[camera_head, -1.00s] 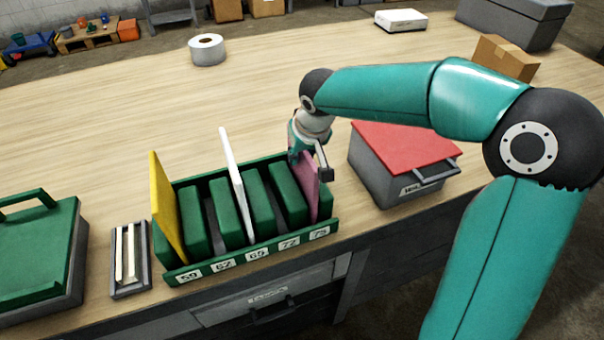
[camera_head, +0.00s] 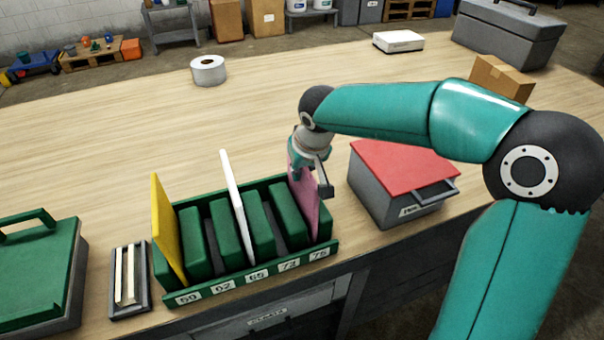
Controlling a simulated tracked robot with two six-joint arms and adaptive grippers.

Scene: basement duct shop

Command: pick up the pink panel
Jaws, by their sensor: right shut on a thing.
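The pink panel (camera_head: 304,202) stands upright in the rightmost slot of a green slotted rack (camera_head: 250,284), by the label that looks like 75. My right gripper (camera_head: 321,183) is shut on the panel's upper edge, and its fingers hide part of that edge. The panel's lower end is hidden inside the rack. A white panel (camera_head: 233,205) stands in a middle slot, and a yellow panel (camera_head: 167,228) leans in the leftmost slot. My left gripper is not in view.
A grey box with a red lid (camera_head: 403,166) stands close to the rack's right. A small grey tray (camera_head: 143,290) and a green-lidded case (camera_head: 38,262) are at left. A tape roll (camera_head: 208,71), a cardboard box (camera_head: 499,79) and a grey toolbox (camera_head: 506,33) stand farther back.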

